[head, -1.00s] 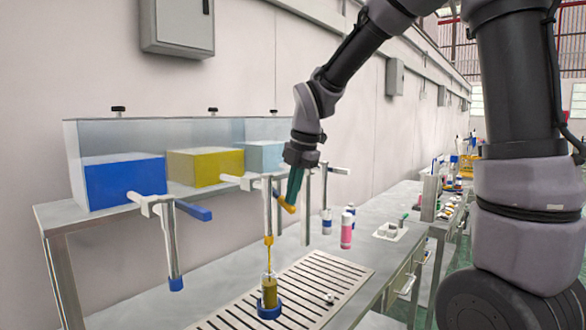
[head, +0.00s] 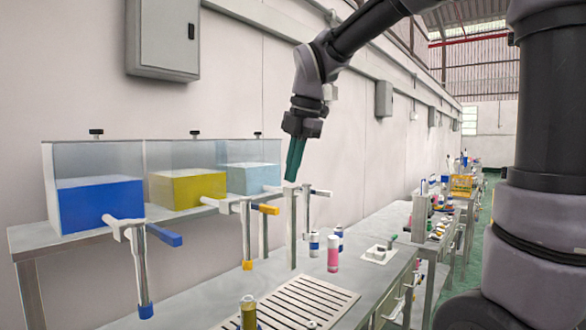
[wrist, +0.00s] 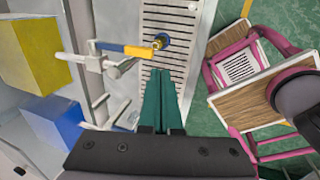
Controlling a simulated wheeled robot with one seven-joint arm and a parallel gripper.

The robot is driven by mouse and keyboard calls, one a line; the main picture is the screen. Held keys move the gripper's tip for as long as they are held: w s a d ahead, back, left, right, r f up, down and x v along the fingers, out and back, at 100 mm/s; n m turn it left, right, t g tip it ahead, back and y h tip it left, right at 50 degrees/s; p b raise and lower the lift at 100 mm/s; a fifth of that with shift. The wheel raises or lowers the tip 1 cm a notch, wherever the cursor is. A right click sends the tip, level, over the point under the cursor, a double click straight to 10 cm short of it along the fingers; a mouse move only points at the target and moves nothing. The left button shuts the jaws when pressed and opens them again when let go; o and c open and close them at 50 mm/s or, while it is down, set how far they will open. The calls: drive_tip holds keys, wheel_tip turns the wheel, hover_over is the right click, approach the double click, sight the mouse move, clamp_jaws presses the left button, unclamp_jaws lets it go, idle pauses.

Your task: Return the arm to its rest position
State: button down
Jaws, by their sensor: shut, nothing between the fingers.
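My gripper (head: 292,178), with teal fingers, is shut and empty. It hangs pointing down, above and to the right of the yellow tap handle (head: 265,209) and apart from it. In the wrist view my gripper (wrist: 166,74) has its fingers together over the edge of the slotted grate (wrist: 178,20). A bottle of olive-yellow liquid (head: 248,314) stands under the yellow tank's tap (head: 246,235), its base cut off by the frame. No stream shows between tap and bottle.
Blue (head: 95,205), yellow (head: 188,188) and pale blue (head: 252,178) tanks stand on a shelf at left. A pink can (head: 333,254) and other cans stand on the bench. A pink-framed chair (wrist: 240,70) shows at right in the wrist view.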

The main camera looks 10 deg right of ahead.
drive_tip(key=shift+s+r, duration=0.1)
drive_tip(key=shift+r, duration=0.1)
drive_tip(key=shift+d, duration=0.1)
drive_tip(key=s+d+f+m+t, duration=0.1)
drive_tip(key=s+d+m, duration=0.4)
drive_tip(key=m, duration=1)
drive_tip(key=s+d+f+m+t, duration=0.1)
drive_tip(key=s+d+m+t, duration=0.3)
drive_tip(key=d+m, duration=0.8)
drive_tip(key=s+m, duration=0.2)
drive_tip(key=m, duration=0.2)
drive_tip(key=shift+d+f, duration=0.2)
drive_tip(key=shift+f, duration=0.15)
